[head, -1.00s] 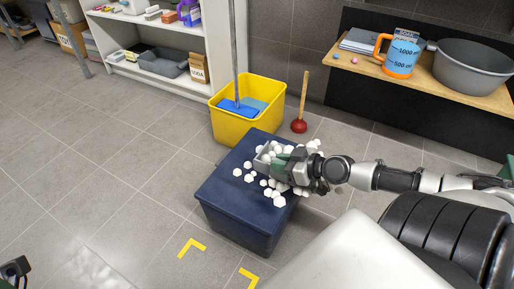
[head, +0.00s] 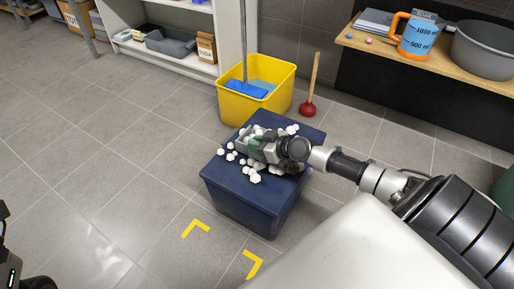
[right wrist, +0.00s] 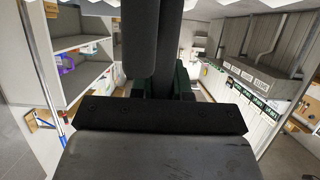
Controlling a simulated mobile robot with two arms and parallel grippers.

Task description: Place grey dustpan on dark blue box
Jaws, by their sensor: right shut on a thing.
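The dark blue box (head: 249,201) stands on the floor in the middle of the head view. Several white lumps (head: 254,178) lie scattered on its top. The grey dustpan (head: 246,143) is low over or on the box's top among the lumps; I cannot tell if it touches. My right gripper (head: 264,147) is shut on the dustpan and hides part of it. In the right wrist view, dark bars (right wrist: 168,45) rise between green finger parts; the pan itself is not clear there. At the head view's left edge only dark parts of my left arm show, without clear fingers.
A yellow bucket (head: 232,103) with blue inside and a red plunger (head: 308,108) stand behind the box. A wooden shelf (head: 430,62) at the right holds an orange-handled jug (head: 419,36) and a grey basin (head: 484,50). The floor left of the box is clear.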

